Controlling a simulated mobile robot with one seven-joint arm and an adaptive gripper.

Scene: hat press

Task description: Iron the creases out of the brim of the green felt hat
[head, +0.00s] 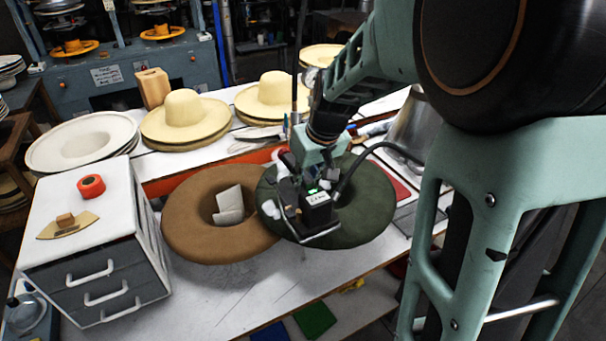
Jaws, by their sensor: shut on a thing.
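The green felt hat (372,208) lies on the white bench with its wide, round dark green brim facing up. My gripper (305,194) is above the left-middle part of this brim, pointing down. It is shut on what looks like a black iron (318,212) with a pale label, a small green light and a thin metal lower edge. The iron is over the near-left part of the brim; I cannot tell whether it touches the felt. Creases cannot be made out.
A brown hat (190,222) lies against the green hat's left side. A white drawer cabinet (97,235) stands at the left with orange tape (91,186) on top. Straw hats (186,118) line the back. The bench front is clear.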

